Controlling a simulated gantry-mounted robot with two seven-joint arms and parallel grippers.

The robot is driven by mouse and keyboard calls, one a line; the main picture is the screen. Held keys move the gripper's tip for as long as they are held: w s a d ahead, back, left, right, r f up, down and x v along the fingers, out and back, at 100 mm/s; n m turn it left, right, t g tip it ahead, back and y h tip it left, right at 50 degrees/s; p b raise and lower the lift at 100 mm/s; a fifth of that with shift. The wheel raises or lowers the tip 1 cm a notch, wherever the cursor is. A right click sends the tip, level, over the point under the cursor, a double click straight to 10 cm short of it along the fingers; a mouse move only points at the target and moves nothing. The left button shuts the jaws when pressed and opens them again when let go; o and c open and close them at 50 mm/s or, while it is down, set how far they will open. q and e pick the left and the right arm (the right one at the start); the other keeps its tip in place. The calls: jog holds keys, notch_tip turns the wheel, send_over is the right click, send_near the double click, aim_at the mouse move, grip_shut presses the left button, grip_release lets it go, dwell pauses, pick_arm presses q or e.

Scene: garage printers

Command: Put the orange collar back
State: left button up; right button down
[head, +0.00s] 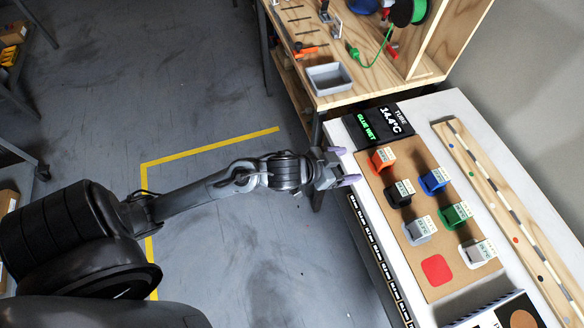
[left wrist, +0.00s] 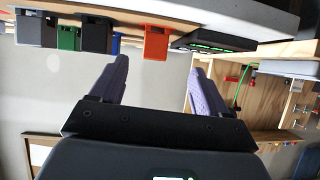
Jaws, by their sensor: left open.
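The orange collar (head: 377,162) stands at the far left corner of a tan board (head: 452,213) on the white bench, with a pale label beside its top. In the left wrist view, which appears upside down, the orange collar (left wrist: 157,43) shows ahead between the finger lines. My left gripper (head: 345,166) is open and empty, just left of the orange collar near the bench edge, apart from it. Its two purple fingers (left wrist: 160,66) are spread wide in the wrist view. My right gripper is not in view.
Black (head: 397,195), blue (head: 431,182), green (head: 453,217), grey (head: 417,232) and white (head: 476,252) collars share the board with a bare red square (head: 436,271). A dark display (head: 377,124) reads "TUBE 14.4°C GLUE WET". A grey tray (head: 328,79) sits on the wooden bench behind.

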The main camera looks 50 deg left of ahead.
pick_arm(q)
jog(key=s+f+g+y, duration=0.1)
jog(key=s+f+g, duration=0.1)
jog(key=s, duration=0.5)
jog(key=s+f+g+y, duration=0.1)
jog(key=s+f+g, duration=0.2)
jog(key=s, duration=0.4)
jog(key=s+f+n+g, duration=0.1)
jog(key=s+f+g, duration=0.2)
jog(key=s, duration=0.4)
jog(key=shift+s+f+y, duration=0.2)
jog(key=shift+f+y, duration=0.2)
jog(key=shift+f, duration=0.15)
jog(key=shift+d, duration=0.1)
